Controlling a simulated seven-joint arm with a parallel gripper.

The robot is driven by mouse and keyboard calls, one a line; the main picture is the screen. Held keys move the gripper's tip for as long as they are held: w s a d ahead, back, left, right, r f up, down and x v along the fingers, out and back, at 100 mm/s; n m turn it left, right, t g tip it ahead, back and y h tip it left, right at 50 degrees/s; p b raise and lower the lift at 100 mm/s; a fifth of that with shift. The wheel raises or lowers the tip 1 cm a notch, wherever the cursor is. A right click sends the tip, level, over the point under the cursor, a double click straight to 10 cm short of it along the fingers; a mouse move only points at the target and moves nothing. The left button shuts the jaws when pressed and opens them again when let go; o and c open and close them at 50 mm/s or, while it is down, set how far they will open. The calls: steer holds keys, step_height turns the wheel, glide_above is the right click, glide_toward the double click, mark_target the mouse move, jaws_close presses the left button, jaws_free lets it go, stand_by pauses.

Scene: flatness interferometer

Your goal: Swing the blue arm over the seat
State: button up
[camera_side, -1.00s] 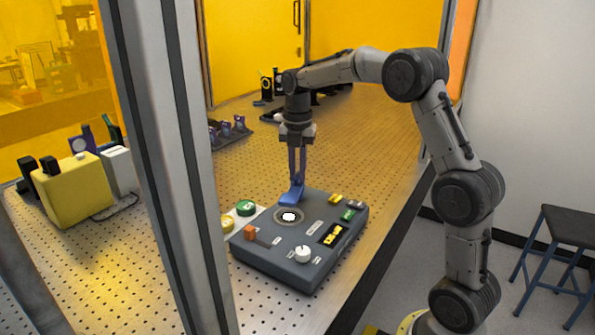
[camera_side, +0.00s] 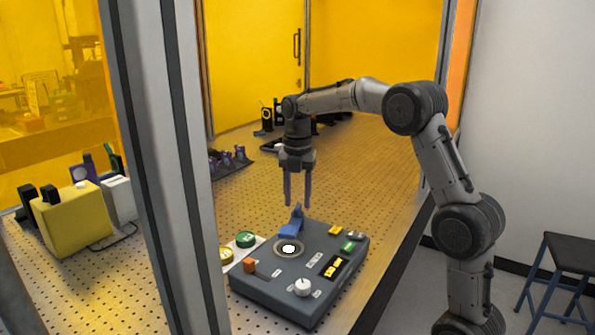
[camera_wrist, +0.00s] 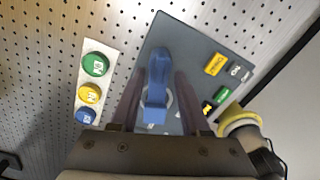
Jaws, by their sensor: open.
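The blue arm (camera_side: 293,229) sits on the grey instrument box (camera_side: 262,291), at the far edge of the seat (camera_side: 289,249). A small blue part of it stands up. The seat is a pale ring with a bright white centre, and it shows uncovered in the side view. My gripper (camera_side: 298,203) is open, pointing down just above the blue arm, apart from it. In the wrist view the blue arm (camera_wrist: 157,80) lies between my two fingers and hides most of the seat.
The box also carries an orange knob (camera_side: 249,265), a white dial (camera_side: 302,287), and yellow and green buttons. Green, yellow and blue round pieces lie on a white strip (camera_wrist: 84,72) beside it. A yellow block (camera_side: 72,222) and frame post stand left.

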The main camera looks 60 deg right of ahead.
mark_target(296, 220)
step_height(296, 220, up, 12)
steer(key=shift+r, duration=0.2)
steer(key=shift+a, duration=0.1)
stand_by(0.4)
steer(key=s+a+r+m+t, duration=0.1)
steer(key=s+a+r, duration=0.2)
steer(key=s+a, duration=0.35)
steer(key=s+a+r+m+t, duration=0.1)
steer(key=s+a+r+t, duration=0.15)
steer(key=s+a, duration=0.4)
steer(key=s+a+f+m+t, duration=0.2)
steer(key=s+f+m, duration=1.1)
steer(key=m, duration=0.7)
steer(key=shift+f, duration=1.65)
